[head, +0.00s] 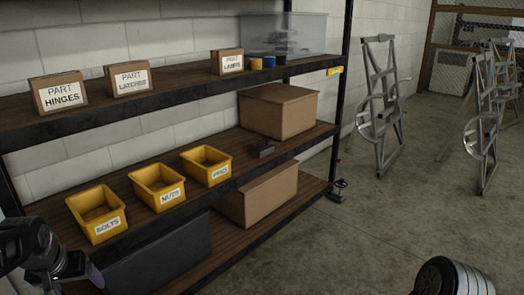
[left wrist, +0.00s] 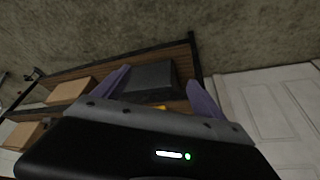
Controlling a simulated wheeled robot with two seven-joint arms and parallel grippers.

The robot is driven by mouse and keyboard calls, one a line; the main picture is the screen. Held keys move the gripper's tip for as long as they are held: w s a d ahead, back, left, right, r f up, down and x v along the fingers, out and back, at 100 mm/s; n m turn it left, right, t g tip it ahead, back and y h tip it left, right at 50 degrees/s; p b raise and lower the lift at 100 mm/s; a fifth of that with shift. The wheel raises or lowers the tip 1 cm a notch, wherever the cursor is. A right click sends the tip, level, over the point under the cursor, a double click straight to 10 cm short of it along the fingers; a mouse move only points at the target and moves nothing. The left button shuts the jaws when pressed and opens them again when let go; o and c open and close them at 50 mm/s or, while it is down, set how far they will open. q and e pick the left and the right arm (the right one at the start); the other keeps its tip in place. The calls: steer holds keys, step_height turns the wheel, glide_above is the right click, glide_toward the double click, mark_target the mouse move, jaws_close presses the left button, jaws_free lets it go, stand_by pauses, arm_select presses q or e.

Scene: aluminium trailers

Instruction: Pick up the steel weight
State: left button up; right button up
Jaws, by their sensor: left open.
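A small dark grey block (head: 263,148), which looks like the steel weight, sits on the middle shelf (head: 290,140). It is right of the yellow bins and in front of a cardboard box. My left gripper (head: 78,274) is at the lower left of the head view, near the BOLTS bin and well apart from the block. In the left wrist view its two purple fingers (left wrist: 160,90) are spread with nothing between them. I cannot make out the block in that view.
Yellow bins marked BOLTS (head: 97,214), NUTS (head: 158,187) and a third (head: 207,166) line the middle shelf. Cardboard boxes stand on the middle (head: 278,112) and bottom (head: 262,195) shelves. A dark crate (head: 155,258) is low down.

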arm_select(q)
steer(key=shift+f, duration=0.1)
steer(key=w+d+f+n+g+h+b, duration=0.1)
steer(key=d+f+n+g+b, duration=0.3)
steer(key=f+n, duration=0.7)
steer(key=shift+d+n+b, duration=0.85)
steer(key=shift+n+b, duration=0.15)
steer(key=shift+n, duration=2.6)
